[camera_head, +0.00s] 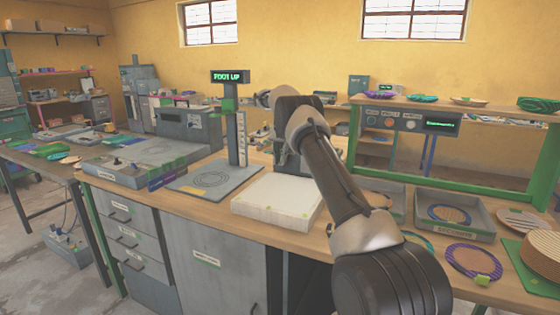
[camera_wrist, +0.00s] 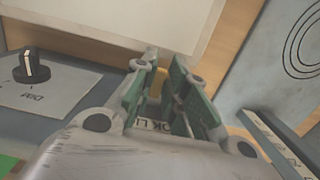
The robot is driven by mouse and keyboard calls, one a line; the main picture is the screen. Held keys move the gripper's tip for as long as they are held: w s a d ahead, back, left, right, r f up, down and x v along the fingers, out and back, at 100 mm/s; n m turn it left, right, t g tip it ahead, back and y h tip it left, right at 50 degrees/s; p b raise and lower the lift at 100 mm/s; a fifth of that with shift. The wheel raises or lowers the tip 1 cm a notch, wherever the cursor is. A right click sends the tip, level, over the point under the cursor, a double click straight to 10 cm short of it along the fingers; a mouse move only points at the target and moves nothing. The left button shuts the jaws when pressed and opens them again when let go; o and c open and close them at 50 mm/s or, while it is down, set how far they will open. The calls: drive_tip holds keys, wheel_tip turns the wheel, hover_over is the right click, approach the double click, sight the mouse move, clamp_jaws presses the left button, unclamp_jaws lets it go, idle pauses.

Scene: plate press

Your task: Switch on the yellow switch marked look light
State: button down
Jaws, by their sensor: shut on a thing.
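In the wrist view, the yellow switch (camera_wrist: 157,84) shows as a small yellow piece between the two green-padded fingers of my gripper (camera_wrist: 164,68). The fingers are closed in around it. Just below it, a pale label (camera_wrist: 155,125) with dark letters, partly readable as "OK LI", shows between the fingers. Much of the switch is hidden by the fingers, and I cannot tell which way it is set. In the head view my arm covers the switch, and the gripper's fingers do not show clearly.
A black dial knob (camera_wrist: 31,66) on a light plate marked "DIM" is left of my gripper. A pale panel (camera_wrist: 120,18) lies beyond the fingertips. In the head view, a white block (camera_head: 277,203), a "FOOT UP" display post (camera_head: 231,77) and a grey tray (camera_head: 468,229) stand nearby.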

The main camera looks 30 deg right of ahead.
idle(0.4)
drive_tip(key=c, duration=1.4)
unclamp_jaws()
drive_tip(key=shift+d, duration=0.1)
drive_tip(key=shift+c, duration=0.2)
